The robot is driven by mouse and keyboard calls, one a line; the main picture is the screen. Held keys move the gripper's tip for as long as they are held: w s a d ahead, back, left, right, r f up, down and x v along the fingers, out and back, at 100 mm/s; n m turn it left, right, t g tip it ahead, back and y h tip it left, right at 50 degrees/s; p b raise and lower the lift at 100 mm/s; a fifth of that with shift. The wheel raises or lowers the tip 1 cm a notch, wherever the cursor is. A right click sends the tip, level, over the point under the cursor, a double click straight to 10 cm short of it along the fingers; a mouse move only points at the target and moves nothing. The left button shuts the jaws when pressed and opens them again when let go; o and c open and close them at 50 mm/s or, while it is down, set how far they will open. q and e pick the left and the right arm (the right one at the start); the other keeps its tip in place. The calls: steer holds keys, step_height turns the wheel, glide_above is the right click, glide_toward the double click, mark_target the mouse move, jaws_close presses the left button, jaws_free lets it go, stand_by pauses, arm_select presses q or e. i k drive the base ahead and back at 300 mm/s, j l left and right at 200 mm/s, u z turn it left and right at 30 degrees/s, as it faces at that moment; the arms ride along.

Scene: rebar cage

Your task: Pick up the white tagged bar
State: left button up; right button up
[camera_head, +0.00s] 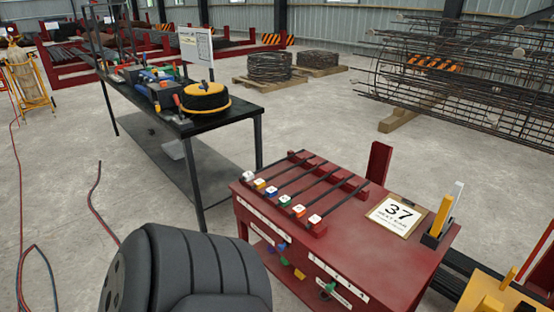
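Several dark bars lie side by side across a rack on the red table (365,245), each with a small tag at its near end. The tag at the far left end (248,176) looks white. Neither gripper is in view.
A clipboard marked 37 (396,214) and a holder with yellow and white upright pieces (440,219) stand right of the bars. A black table (233,112) with tools is behind left. A dark ribbed rounded shape fills the bottom left. Concrete floor is open between.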

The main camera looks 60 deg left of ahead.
mark_target(248, 175)
steer(key=u, duration=2.2)
